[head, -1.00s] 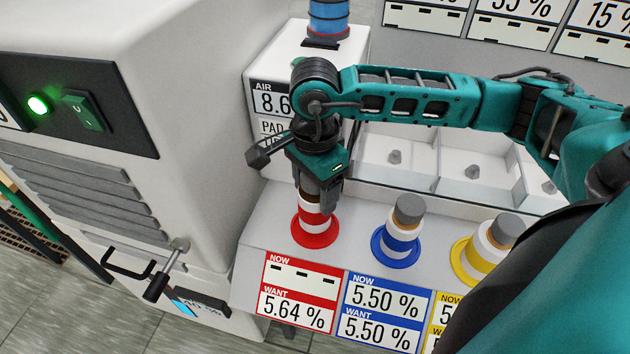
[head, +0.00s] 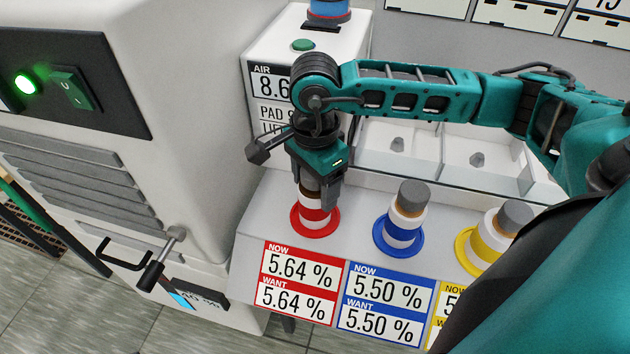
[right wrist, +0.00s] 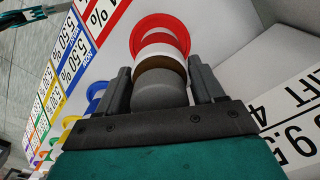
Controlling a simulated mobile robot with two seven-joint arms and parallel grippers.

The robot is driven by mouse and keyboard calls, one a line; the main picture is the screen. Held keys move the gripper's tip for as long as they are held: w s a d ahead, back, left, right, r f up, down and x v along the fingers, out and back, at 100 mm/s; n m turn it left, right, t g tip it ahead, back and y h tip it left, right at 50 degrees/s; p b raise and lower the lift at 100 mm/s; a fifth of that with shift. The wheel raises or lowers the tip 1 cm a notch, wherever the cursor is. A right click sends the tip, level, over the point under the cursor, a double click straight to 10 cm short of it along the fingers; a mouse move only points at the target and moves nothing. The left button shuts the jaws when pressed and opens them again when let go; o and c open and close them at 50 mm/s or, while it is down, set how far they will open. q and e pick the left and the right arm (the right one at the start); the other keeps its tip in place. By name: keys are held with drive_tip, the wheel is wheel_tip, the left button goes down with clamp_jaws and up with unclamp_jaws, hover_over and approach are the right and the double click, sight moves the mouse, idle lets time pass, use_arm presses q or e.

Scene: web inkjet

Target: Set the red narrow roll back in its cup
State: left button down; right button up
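The red narrow roll (head: 315,202) stands upright in its red-rimmed cup (head: 316,229), the leftmost cup on the sloped panel. It has a red band, a white band and a grey end, clearest in the right wrist view (right wrist: 160,88). My right gripper (head: 318,195) comes from above, its two fingers on either side of the roll's upper part and close against it, also in the right wrist view (right wrist: 160,75). The red panel label (head: 298,284) reads NOW 5.64 % and WANT 5.64 %. My left gripper is not in view.
A blue-rimmed cup with its roll (head: 402,217) stands to the right, then a yellow one (head: 487,237). A white box with a green button (head: 302,45) is behind. White open trays (head: 486,165) lie behind the cups. A machine with a crank handle (head: 155,270) is at left.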

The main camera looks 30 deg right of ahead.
drive_tip(key=o, duration=0.4)
drive_tip(key=shift+r, duration=0.1)
wheel_tip(320, 180, up, 13)
drive_tip(key=shift+f+p, duration=0.1)
drive_tip(key=shift+p, duration=0.55)
